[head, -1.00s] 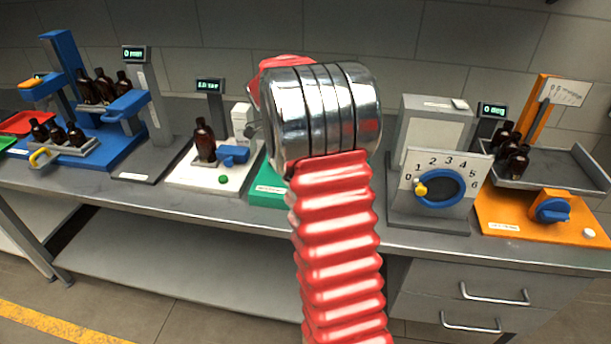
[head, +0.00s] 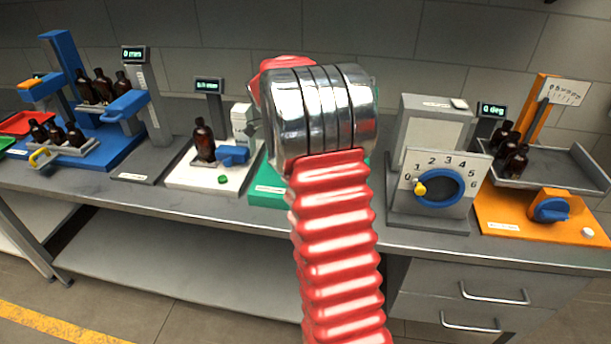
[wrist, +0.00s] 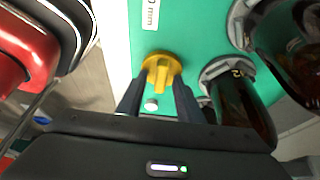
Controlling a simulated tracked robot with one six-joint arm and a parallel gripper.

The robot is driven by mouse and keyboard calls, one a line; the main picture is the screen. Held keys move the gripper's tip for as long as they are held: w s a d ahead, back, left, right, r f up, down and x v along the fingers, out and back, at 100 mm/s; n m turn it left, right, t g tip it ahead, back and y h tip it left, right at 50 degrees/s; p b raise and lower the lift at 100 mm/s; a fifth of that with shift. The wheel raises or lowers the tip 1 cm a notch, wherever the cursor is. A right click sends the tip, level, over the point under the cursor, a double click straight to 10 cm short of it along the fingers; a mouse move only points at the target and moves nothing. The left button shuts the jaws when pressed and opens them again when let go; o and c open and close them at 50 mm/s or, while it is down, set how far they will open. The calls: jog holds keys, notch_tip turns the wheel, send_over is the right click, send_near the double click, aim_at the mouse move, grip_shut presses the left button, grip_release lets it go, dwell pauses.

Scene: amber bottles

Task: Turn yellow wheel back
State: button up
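The yellow wheel (wrist: 161,70) shows in the wrist view on a green base (wrist: 196,22), with a raised grip across its middle. My gripper (wrist: 159,88) is at the wheel, its two dark fingers apart on either side of the grip. I see a gap between the fingers and the grip, so it looks open. A white round button (wrist: 151,105) lies between the fingers. In the head view my red arm hides the wheel and my gripper; only part of the green base (head: 268,190) shows.
Amber bottles (wrist: 240,105) stand close to the right finger in the wrist view. In the head view, a white station (head: 190,178) stands left of the green one and a grey dial station (head: 428,222) to its right. An orange station (head: 500,228) is farther right.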

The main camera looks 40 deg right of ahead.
jog(key=shift+r, duration=0.15)
jog(key=shift+w+a+r, duration=0.15)
jog(key=shift+w+r, duration=0.15)
jog(key=shift+r, duration=0.3)
jog(key=v, duration=1.2)
jog(key=shift+s+r, duration=0.1)
